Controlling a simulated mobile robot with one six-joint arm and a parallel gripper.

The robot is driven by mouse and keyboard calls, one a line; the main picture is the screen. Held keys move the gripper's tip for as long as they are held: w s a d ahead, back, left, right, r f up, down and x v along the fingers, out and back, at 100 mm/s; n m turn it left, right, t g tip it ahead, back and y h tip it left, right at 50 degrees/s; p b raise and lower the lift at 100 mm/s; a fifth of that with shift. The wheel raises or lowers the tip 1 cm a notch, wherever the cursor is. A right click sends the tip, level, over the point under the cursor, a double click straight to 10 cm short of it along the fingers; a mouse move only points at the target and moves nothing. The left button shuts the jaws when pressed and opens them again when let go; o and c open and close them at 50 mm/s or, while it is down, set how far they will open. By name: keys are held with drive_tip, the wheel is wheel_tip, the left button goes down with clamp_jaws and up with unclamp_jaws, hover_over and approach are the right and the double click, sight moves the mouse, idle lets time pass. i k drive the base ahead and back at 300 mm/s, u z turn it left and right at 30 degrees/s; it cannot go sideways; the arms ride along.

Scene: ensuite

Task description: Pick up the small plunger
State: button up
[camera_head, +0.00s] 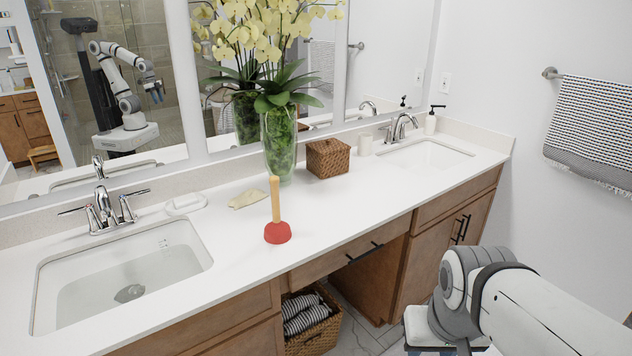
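The small plunger (277,231) stands upright on the white countertop (345,213), with its red cup down and its wooden handle pointing up. It is near the counter's front edge, to the right of the left sink. My arm enters from the lower right, and its wrist is in front of the right-hand cabinets, well apart from the plunger. My gripper is at the bottom edge of the picture; only a small dark part shows there, and its fingertips are cut off. Nothing touches the plunger.
The left sink (69,296) and faucet (103,204) lie left of the plunger. A soap dish (186,204), a pale item (248,199), a glass vase (279,150) with orchids and a wicker box (328,158) stand behind. Bare counter lies right of the plunger.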

sight(278, 231)
drive_tip(key=u, duration=0.1)
drive_tip(key=i, duration=1.45)
drive_tip(key=u, duration=0.65)
drive_tip(key=k, duration=0.8)
drive_tip(key=u, duration=0.15)
drive_tip(key=i, duration=0.85)
drive_tip(key=z, duration=0.1)
